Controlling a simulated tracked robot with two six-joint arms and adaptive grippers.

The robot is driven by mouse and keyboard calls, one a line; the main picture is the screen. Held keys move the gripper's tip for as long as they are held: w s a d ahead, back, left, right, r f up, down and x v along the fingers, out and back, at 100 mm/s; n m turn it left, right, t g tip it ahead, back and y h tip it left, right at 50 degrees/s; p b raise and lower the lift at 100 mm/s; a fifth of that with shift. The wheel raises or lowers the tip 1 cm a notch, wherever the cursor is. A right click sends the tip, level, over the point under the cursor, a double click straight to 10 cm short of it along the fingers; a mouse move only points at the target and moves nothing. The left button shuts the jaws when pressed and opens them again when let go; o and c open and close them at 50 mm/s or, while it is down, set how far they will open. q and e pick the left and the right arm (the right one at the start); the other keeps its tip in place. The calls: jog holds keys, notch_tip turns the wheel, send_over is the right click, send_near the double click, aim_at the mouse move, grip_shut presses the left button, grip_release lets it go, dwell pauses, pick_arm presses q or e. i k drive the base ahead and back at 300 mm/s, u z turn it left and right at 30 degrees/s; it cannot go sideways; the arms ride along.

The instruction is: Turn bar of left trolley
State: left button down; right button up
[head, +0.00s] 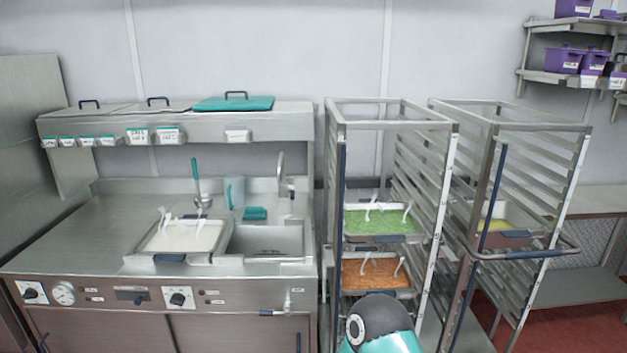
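The left trolley (451,185) is a tall steel rack in the middle of the head view, just right of the sink counter. A long dark blue bar (340,195) stands upright along its front left post. Its open front shows a tray of green food (378,222) and, below it, a tray of orange-brown food (372,272), both with white handles. Part of my own arm, teal and dark grey, covers the lower front of this trolley. Neither gripper is in view.
The right trolley (578,180) stands close beside it, with its own dark bar (492,195) and a tray of yellow food (494,224). A steel counter (90,235) with a sink (268,240) is at left. Purple bins (565,60) sit on wall shelves.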

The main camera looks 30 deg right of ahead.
aim_at(343, 143)
jog(key=u, duration=0.6)
jog(key=k, duration=0.65)
jog(key=u, duration=0.5)
jog(key=i, duration=1.1)
jog(key=z, duration=1.05)
jog(key=i, duration=1.05)
jog(key=z, duration=1.05)
jog(key=i, duration=0.25)
jog(key=z, duration=0.1)
jog(key=k, duration=0.9)
jog(key=z, duration=0.15)
jog(key=i, duration=0.9)
